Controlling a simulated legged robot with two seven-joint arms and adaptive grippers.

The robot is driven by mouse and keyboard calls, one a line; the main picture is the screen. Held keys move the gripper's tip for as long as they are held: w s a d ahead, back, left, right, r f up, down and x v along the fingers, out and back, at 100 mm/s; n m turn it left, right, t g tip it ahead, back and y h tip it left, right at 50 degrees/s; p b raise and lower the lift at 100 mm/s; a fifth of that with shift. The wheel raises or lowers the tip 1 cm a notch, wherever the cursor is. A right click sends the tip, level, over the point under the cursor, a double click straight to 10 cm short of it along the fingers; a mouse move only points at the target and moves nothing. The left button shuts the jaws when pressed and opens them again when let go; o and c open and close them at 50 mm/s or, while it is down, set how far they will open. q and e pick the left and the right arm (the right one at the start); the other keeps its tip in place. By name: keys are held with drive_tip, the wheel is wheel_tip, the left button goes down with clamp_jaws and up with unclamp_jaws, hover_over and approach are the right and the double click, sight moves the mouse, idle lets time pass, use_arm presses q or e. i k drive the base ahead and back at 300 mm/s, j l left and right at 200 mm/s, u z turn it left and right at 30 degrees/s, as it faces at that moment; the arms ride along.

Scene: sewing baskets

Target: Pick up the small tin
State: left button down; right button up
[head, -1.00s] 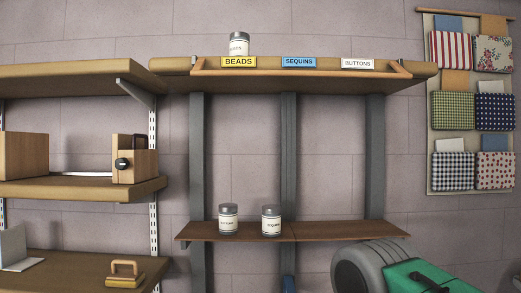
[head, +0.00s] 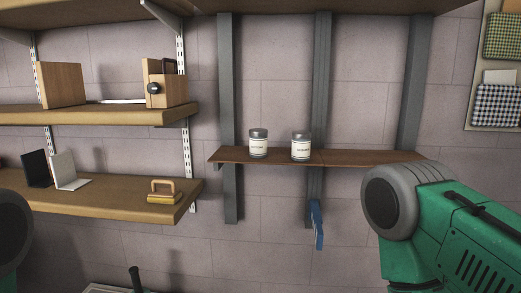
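Two small tins with grey lids and pale labels stand upright on the narrow brown shelf (head: 350,157) in the head view. The left tin (head: 258,144) and the right tin (head: 301,147) stand a little apart, and their labels are too small to read surely. My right arm, green with a grey joint, is at the lower right, but its gripper is out of view. A dark rounded part at the lower left edge seems to be my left arm; its gripper is not in view either.
Wooden shelves at the left hold a wooden box (head: 167,84), a wooden-handled object (head: 164,191) and a folded black-and-white item (head: 62,171). A blue strip (head: 317,224) hangs below the narrow shelf. Fabric pockets (head: 497,105) hang at the right. The narrow shelf is clear right of the tins.

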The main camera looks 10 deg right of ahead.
sight(301, 139)
drive_tip(key=j+z, duration=0.7)
drive_tip(key=j, duration=0.25)
drive_tip(key=j+z, duration=0.35)
drive_tip(key=j, duration=0.15)
